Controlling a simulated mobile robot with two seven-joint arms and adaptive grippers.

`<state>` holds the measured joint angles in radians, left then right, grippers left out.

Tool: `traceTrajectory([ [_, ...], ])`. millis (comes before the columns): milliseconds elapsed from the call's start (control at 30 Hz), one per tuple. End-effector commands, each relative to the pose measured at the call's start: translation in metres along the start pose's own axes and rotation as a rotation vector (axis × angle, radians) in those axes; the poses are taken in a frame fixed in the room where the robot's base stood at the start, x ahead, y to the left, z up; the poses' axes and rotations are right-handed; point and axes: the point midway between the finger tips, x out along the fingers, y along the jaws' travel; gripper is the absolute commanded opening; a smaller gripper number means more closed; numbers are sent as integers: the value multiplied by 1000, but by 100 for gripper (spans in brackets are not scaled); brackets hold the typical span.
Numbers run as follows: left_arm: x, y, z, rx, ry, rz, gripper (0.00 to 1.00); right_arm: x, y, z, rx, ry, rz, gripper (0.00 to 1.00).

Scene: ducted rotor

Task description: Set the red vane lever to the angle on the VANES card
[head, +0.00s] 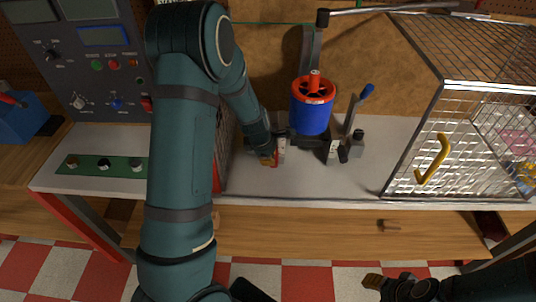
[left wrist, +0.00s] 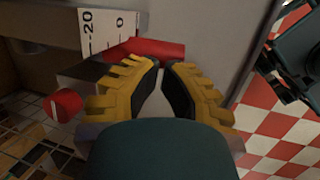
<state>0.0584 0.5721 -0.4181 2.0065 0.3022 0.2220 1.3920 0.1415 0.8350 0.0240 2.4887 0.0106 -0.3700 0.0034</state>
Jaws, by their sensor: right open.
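In the left wrist view a red bar (left wrist: 158,48), apparently the vane lever's handle, lies just beyond my left fingertips. A white scale (left wrist: 108,28) marked -20 and 0 stands beside it. My left gripper (left wrist: 161,72) has its yellow fingers close together with a narrow gap; whether they grip the bar is unclear. In the head view my left gripper (head: 268,158) is small beside the ducted rotor (head: 311,112), a blue cylinder with a red top. My right gripper (head: 378,283) is low at the right, open and away from the rotor. I cannot make out the VANES card.
A wire cage (head: 462,130) with a yellow handle (head: 433,160) stands right of the rotor. A blue-knobbed lever (head: 357,112) stands between them. A grey control panel (head: 95,60) and a green strip (head: 85,165) with knobs are at left. The bench front (head: 330,185) is clear.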

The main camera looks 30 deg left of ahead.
Motion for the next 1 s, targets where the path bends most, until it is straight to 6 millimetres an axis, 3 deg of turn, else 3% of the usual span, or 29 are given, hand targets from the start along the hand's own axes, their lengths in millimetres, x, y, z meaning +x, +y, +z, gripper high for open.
traceTrajectory([
  [233,1,0,0,0,0,0,0,0,0,0,0,0,0,47],
  [500,21,-3,-5,1,1,-1,0,10,3,2,0,-1,2,47],
  [833,18,-3,-5,0,1,-2,0,7,2,1,0,0,1,47],
  [1000,2,3,-8,0,1,0,0,-6,-2,-1,0,0,-1,47],
])
